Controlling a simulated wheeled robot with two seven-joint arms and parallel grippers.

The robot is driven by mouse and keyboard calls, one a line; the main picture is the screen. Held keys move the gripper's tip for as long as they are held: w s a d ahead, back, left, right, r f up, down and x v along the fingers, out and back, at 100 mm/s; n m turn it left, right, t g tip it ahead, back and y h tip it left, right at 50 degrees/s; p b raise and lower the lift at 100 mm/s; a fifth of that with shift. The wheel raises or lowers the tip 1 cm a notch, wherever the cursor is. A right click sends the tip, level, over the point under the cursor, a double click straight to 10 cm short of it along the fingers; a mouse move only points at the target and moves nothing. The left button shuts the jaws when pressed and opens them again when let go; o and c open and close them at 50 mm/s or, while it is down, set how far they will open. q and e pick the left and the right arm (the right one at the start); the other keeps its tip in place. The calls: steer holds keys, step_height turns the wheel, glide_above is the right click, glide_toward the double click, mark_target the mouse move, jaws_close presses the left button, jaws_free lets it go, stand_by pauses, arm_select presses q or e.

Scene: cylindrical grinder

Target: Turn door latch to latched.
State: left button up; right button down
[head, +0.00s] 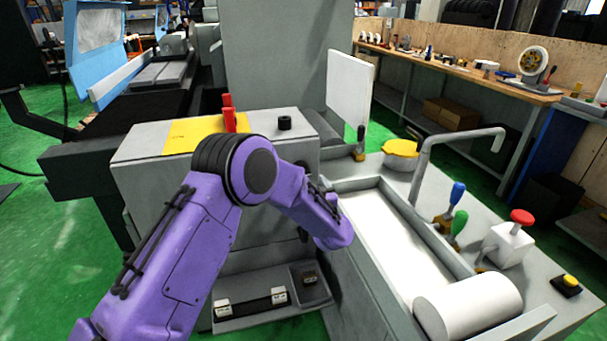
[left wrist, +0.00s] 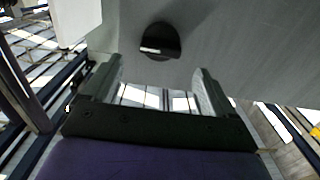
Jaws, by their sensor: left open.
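The door latch appears to be a round black knob (left wrist: 160,41) with a pale bar across it, on a grey panel (left wrist: 240,40) in the left wrist view. My left gripper (left wrist: 157,90) is open, with one finger at each side of the picture's middle. The knob shows just beyond the fingertips, between them, and nothing is in the jaws. In the head view my purple left arm reaches over the grey cabinet (head: 215,215), and its gripper is hidden. I cannot tell whether the fingers touch the panel. My right gripper is not in view.
A grey trough (head: 385,230) with a white cylinder (head: 468,308) stands to the right. Blue and green levers (head: 457,193), a red-topped button box (head: 508,243) and a bent pipe (head: 425,170) stand beside it.

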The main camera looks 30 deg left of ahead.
arm_select(q)
steer(key=x, duration=0.6)
steer(key=shift+f, duration=0.1)
steer(key=c, duration=1.1)
steer(key=shift+o, duration=0.2)
steer(key=shift+s+a+f+n+b, duration=0.1)
steer(key=shift+n+b, duration=2.75)
steer(key=shift+n, duration=1.6)
steer(key=shift+s+a+f+n+b, duration=0.15)
steer(key=shift+n+b, duration=2.7)
steer(key=shift+n, duration=1.6)
steer(key=shift+d+r, duration=0.1)
